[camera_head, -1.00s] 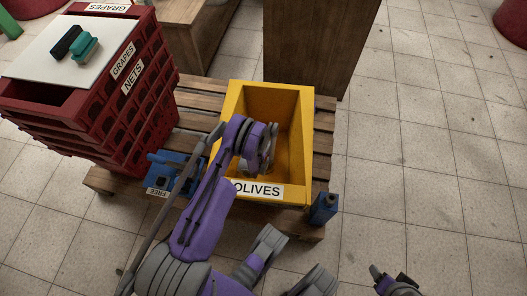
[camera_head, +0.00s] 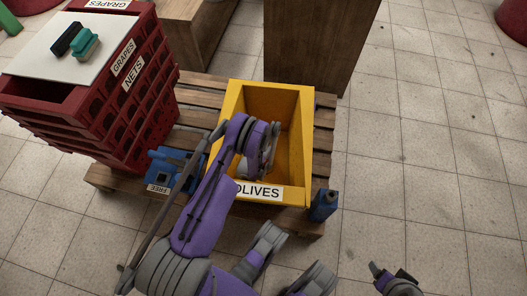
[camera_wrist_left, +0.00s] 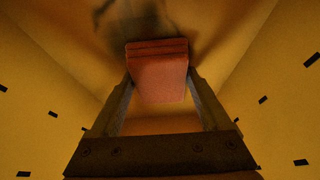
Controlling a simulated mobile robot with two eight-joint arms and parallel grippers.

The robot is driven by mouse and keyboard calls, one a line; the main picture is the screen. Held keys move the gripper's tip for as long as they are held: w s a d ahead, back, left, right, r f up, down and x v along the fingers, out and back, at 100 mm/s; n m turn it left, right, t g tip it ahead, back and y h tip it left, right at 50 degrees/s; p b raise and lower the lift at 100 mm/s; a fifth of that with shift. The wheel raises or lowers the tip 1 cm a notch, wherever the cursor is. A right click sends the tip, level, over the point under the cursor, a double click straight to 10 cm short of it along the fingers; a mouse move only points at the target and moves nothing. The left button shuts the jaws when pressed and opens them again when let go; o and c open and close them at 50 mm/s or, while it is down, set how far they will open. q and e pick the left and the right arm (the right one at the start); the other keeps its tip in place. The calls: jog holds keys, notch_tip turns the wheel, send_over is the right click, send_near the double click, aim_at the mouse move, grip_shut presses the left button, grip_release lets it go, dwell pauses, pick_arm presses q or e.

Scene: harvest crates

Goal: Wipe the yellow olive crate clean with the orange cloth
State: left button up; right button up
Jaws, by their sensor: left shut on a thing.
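The yellow olive crate (camera_head: 306,125) stands on a wooden pallet, open at the top, with an OLIVES label on its near wall. My left arm reaches into it and hides part of the inside. In the left wrist view, my left gripper (camera_wrist_left: 158,88) is shut on the folded orange cloth (camera_wrist_left: 160,75) inside the yellow walls (camera_wrist_left: 40,85). A dark smudge (camera_wrist_left: 200,30) shows on the crate surface just beyond the cloth. In the head view the cloth is hidden. My right gripper (camera_head: 383,277) is at the lower right, over the floor; its jaw opening is unclear.
Red crates (camera_head: 125,110) stand stacked at left, with a white board (camera_head: 45,50) carrying a black and a teal item. Wooden boxes (camera_head: 315,45) stand behind. Tiled floor at right is clear.

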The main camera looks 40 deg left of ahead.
pick_arm(q)
jog(key=shift+s+d, duration=0.7)
jog(key=shift+s, duration=0.3)
jog(key=s+d+p, duration=0.1)
jog(key=p, duration=0.3)
jog(key=shift+s+f, duration=0.1)
jog(key=shift+s, duration=0.2)
